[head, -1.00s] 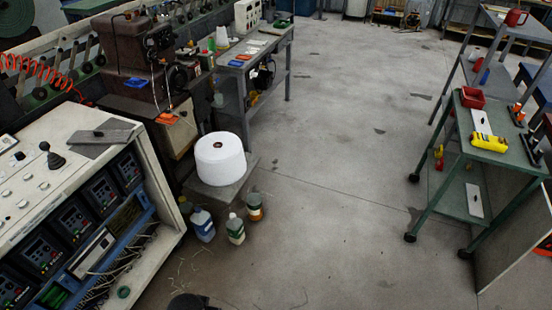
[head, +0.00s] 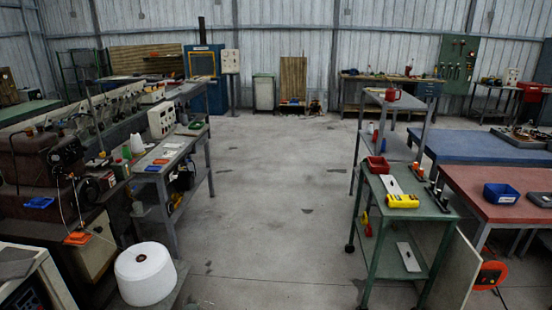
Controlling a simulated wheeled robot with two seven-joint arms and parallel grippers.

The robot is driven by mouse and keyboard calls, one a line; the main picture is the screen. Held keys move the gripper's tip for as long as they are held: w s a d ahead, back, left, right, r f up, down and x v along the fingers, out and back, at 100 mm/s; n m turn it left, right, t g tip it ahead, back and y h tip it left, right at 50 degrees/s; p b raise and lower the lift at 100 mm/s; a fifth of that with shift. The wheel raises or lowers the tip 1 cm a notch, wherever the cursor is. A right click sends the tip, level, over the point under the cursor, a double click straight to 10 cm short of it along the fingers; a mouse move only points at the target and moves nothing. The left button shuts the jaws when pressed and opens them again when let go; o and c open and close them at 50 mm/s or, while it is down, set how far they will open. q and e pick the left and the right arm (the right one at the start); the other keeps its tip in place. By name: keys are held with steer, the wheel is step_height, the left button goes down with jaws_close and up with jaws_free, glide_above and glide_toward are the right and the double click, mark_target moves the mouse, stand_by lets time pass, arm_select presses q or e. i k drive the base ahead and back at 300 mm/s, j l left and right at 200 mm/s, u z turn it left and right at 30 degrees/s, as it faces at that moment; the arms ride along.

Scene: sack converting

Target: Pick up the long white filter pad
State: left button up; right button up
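A long flat white piece (head: 391,184) lies on the top of the green cart, behind a yellow tool. A second long white piece (head: 408,257) with a small dark spot lies on the cart's lower shelf. Both look like flat strips, but they are too small to tell which is the filter pad. Neither of my grippers is in view.
The green cart (head: 440,213) stands at the right, with a red bin (head: 377,166) and a yellow tool (head: 403,201) on it. A red-topped table (head: 510,212) is beside it. A white roll (head: 146,274) stands at the lower left. The grey floor (head: 275,190) between is clear.

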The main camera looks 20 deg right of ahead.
mark_target(392, 187)
steer(key=z, duration=1.35)
steer(key=i+l+z, duration=0.1)
steer(key=i+l, duration=0.15)
steer(key=i, duration=0.3)
steer(key=i+l+z, duration=0.1)
steer(key=i+l, duration=0.15)
steer(key=i, duration=0.3)
steer(key=i+l+z, duration=0.1)
steer(key=i, duration=0.45)
steer(key=i+l+z, duration=0.1)
steer(key=i, duration=0.5)
steer(key=l, duration=0.1)
